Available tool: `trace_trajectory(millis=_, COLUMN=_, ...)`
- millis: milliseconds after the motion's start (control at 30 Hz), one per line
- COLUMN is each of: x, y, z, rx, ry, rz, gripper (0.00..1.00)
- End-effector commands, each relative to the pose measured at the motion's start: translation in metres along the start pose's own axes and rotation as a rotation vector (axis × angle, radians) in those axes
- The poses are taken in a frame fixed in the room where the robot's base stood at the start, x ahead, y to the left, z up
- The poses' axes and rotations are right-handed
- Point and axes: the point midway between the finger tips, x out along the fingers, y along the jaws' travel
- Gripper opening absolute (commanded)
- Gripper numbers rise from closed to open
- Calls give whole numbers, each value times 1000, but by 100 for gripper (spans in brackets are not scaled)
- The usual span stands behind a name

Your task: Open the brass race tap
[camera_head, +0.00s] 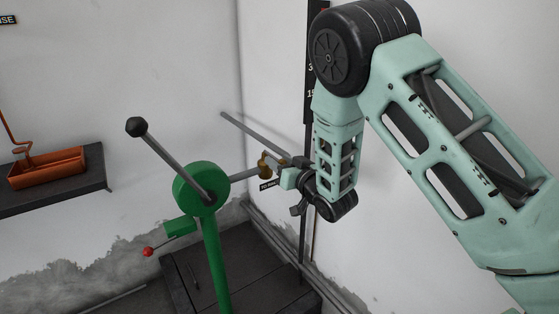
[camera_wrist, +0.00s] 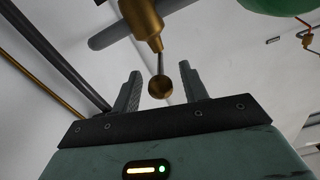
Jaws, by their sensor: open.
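The brass race tap (camera_head: 265,163) sits on a grey pipe near the wall corner in the head view. In the wrist view the brass tap body (camera_wrist: 142,22) is overhead, with a thin steel lever ending in a brass ball (camera_wrist: 160,87). My gripper (camera_wrist: 160,70) is open, with one finger on each side of the ball and lever. Gaps show between the ball and both fingers. In the head view my gripper (camera_head: 285,172) is at the tap, and its fingers are mostly hidden there.
A green stand (camera_head: 203,187) with a long black-knobbed lever (camera_head: 170,158) and a red-knobbed handle (camera_head: 148,252) stands left of the tap. An orange tray (camera_head: 47,169) sits on a dark wall shelf (camera_head: 94,170). The wall is close behind my gripper.

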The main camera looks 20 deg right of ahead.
Motion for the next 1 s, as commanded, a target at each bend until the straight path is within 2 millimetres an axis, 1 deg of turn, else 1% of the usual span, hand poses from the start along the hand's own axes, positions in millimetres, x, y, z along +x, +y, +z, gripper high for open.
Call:
trace_trajectory(millis=100, x=6, y=0, z=0, rx=0, ry=1, rz=-1, gripper=44)
trace_trajectory(millis=367, x=7, y=0, z=0, rx=0, ry=0, rz=-1, gripper=44)
trace_trajectory(millis=400, x=7, y=0, z=0, rx=0, ry=0, rz=-1, gripper=38)
trace_trajectory(millis=467, x=7, y=0, z=0, rx=0, ry=0, rz=-1, gripper=21)
trace_trajectory(millis=500, x=7, y=0, z=0, rx=0, ry=0, rz=-1, gripper=10)
trace_trajectory(millis=533, x=7, y=0, z=0, rx=0, ry=0, rz=-1, gripper=2)
trace_trajectory(millis=567, x=7, y=0, z=0, rx=0, ry=0, rz=-1, gripper=0)
trace_trajectory(millis=833, x=7, y=2, z=0, rx=0, ry=-4, rz=-21, gripper=0)
trace_trajectory(millis=1000, x=7, y=10, z=0, rx=-2, ry=-17, rz=-90, gripper=0)
